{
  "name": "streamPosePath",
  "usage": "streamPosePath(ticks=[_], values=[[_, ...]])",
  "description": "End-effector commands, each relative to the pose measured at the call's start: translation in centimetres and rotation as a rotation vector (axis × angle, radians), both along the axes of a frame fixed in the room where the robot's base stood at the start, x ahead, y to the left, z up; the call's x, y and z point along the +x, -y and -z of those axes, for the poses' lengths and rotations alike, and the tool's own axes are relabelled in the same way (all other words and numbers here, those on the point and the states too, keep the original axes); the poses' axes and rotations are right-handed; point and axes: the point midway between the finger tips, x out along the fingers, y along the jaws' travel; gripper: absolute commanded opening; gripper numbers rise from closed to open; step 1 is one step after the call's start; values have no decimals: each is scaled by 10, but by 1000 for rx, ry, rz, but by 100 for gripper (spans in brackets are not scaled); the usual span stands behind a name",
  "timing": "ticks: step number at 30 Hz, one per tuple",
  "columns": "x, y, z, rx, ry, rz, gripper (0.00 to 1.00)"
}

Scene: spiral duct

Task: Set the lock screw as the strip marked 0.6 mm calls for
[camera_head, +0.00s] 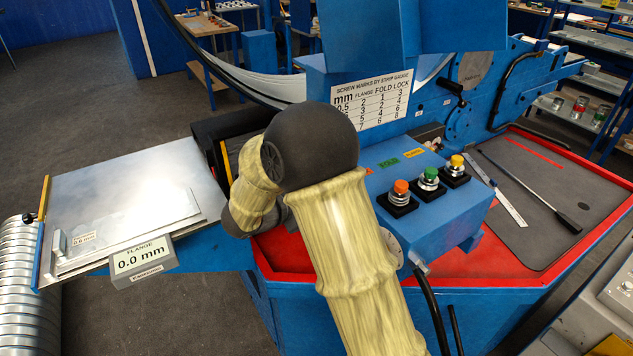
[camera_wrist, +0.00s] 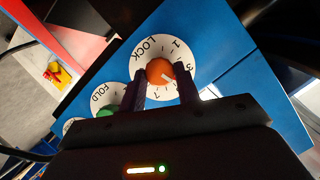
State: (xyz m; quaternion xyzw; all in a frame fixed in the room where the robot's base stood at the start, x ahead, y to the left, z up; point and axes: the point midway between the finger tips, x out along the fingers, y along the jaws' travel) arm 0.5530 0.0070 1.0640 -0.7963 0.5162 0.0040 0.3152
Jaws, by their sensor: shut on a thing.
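In the wrist view, my gripper (camera_wrist: 163,82) is shut on the orange lock screw knob (camera_wrist: 160,70), one finger on each side. The knob sits in the middle of a white dial (camera_wrist: 152,48) marked LOCK, with 1, 3 and 7 showing. A white pointer line on the knob points to the lower right, between 3 and 7; a finger hides part of the scale there. In the head view, my arm hides the gripper and dial. The chart (camera_head: 372,98) is partly covered by my arm. A sheet strip (camera_head: 125,225) with a small label, seemingly 0.6 mm, lies on the left table.
The green FOLD knob (camera_wrist: 106,108) and its dial stand beside the LOCK dial. Orange (camera_head: 401,188), green (camera_head: 429,176) and yellow (camera_head: 456,163) buttons top the blue box. A 0.0 mm FLANGE display (camera_head: 140,258) stands at the left table's front. A ruler and bar lie on the right mat (camera_head: 570,190).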

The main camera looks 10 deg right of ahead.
Motion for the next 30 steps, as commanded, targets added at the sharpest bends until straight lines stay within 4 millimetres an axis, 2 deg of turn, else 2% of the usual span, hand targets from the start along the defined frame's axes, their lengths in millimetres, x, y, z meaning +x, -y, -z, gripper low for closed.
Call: streamPosePath(ticks=[1,12,29,30], values=[[0,0,-6,-8,-32,2,9],[1,0,-3,-56,-175,2,9],[2,0,0,-65,-199,2,9],[2,0,0,-65,-199,2,40]])
